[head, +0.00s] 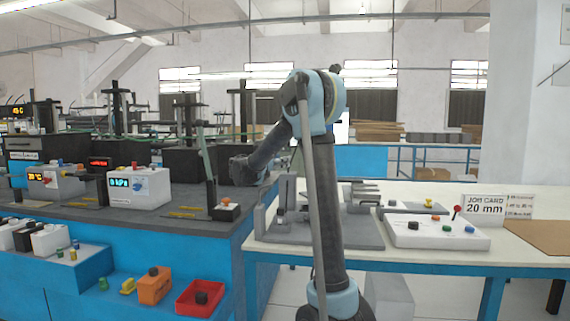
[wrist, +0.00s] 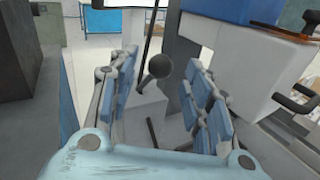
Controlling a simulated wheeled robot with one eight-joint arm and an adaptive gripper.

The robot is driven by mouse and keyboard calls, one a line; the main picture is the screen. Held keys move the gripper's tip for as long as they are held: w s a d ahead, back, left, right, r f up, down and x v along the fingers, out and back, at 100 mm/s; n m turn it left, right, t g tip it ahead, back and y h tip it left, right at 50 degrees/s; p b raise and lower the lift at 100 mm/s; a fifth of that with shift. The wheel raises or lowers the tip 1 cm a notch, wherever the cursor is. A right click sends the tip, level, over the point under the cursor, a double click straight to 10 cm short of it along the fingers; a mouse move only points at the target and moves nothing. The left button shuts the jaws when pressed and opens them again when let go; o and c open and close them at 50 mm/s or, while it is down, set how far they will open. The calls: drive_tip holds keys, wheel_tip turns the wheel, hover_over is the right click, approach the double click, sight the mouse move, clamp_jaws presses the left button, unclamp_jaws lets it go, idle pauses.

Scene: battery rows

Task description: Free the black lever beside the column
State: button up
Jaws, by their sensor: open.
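My gripper (wrist: 160,72) is open in the wrist view, with one blue-padded finger on each side of a dark ball knob (wrist: 160,66). The knob appears between the fingers, and I cannot tell its depth or whether they touch it. A thin dark rod (wrist: 150,28) runs up beside the knob, which may be the black lever. A grey upright (wrist: 181,48), possibly the column, stands close behind on the right. In the head view my gripper (head: 243,171) is a dark shape above the bench edge; its fingers are not clear.
A white housing with a blue top (wrist: 245,65) and black handles (wrist: 295,103) stands close on the right in the wrist view. In the head view, a job card (head: 486,205) and a white control box (head: 436,231) stand on the right table.

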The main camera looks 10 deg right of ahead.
drive_tip(key=shift+x, duration=2.15)
